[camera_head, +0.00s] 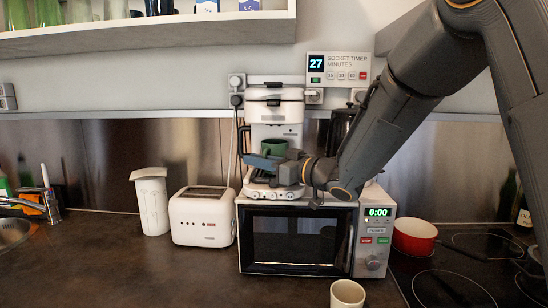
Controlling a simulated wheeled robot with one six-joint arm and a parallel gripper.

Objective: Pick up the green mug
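The green mug (274,147) stands upright in the white coffee machine (276,110), which is on top of the microwave. Its lower part is hidden by my gripper. My gripper (262,163) comes in from the right, with its dark fingers in front of or around the lower part of the mug. I cannot tell whether the fingers touch the mug or how far apart they are.
The white microwave (247,225) shows 0:00. A white toaster (203,217) and a white pitcher (151,205) stand to its left. A cream cup (347,294) is in front, and a red pot (414,238) sits on the right by the hob. A shelf (150,38) hangs above left.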

